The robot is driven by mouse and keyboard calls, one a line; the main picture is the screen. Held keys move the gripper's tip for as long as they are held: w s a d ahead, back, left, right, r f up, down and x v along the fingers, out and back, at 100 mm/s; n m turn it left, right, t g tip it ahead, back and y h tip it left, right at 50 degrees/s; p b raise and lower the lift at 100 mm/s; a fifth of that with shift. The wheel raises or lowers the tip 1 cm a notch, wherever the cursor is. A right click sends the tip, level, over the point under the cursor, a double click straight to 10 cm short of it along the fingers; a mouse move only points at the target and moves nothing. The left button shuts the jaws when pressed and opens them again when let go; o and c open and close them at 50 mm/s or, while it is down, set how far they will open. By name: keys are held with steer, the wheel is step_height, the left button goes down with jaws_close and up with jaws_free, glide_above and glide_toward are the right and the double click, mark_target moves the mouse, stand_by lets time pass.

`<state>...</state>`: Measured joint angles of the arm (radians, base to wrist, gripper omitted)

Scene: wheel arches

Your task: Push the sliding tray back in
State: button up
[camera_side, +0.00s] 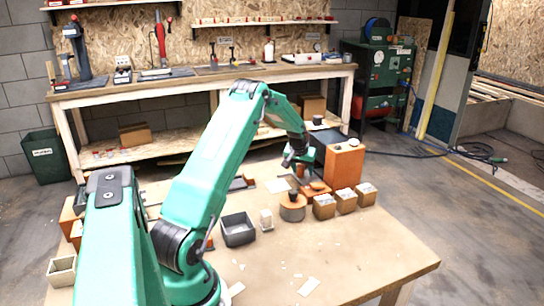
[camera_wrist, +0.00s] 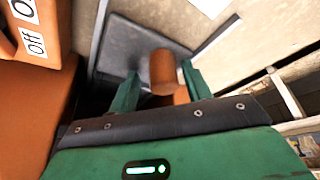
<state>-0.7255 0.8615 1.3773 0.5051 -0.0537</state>
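In the wrist view, the two green fingers of my gripper (camera_wrist: 162,88) stand apart. An orange cylinder (camera_wrist: 162,70) shows between and just beyond their tips; I cannot tell whether they touch it. A dark grey flat panel (camera_wrist: 128,42) with a raised edge lies behind it; it may be the sliding tray, but I cannot tell. In the side view, my gripper (camera_side: 299,166) points down at the far right of the table, left of a tall orange block (camera_side: 343,168) and above a low orange base (camera_side: 318,192). The fingertips are hard to make out there.
A large orange body (camera_wrist: 28,100) with "Off" labels is close on the left of the wrist view. A grey bin (camera_side: 238,231) is further left. The table's front right is mostly clear.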

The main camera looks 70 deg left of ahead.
steer(key=shift+s+r, duration=0.15)
steer(key=v, duration=0.7)
steer(key=shift+d+r, duration=0.15)
steer(key=shift+r, duration=0.05)
stand_by(0.4)
steer(key=s+d+r+m+t+h, duration=0.1)
steer(key=s+d+r+m, duration=0.1)
steer(key=d+r, duration=0.8)
steer(key=s+d+r+m, duration=0.25)
steer(key=d+r, duration=0.35)
steer(key=d, duration=0.8)
steer(key=s+d+m+t+h, duration=0.1)
steer(key=s+d+m, duration=0.3)
steer(key=s+d, duration=1.2)
steer(key=s+h, duration=0.1)
steer(key=s, duration=0.1)
steer(key=shift+s+d, duration=0.2)
steer(key=shift+s, duration=0.15)
